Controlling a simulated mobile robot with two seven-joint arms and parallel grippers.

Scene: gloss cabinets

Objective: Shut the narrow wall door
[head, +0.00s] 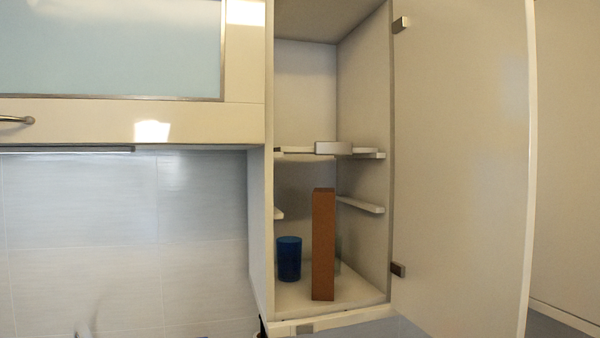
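The narrow wall door (460,160) stands wide open on the right of its cabinet (305,85). It is hinged on the cabinet's right side, with metal hinges (400,24) near the top and bottom. Its free edge is toward the right of the view. The cabinet's inside is fully exposed. Neither of my grippers can be made out in the head view.
A blue cup (289,258) and an upright brown box (323,245) stand on the cabinet floor. Small ledges (360,204) line its walls. A wall cabinet with a glass front (110,48) and a handle (17,119) is closed at left, above tiles (120,210).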

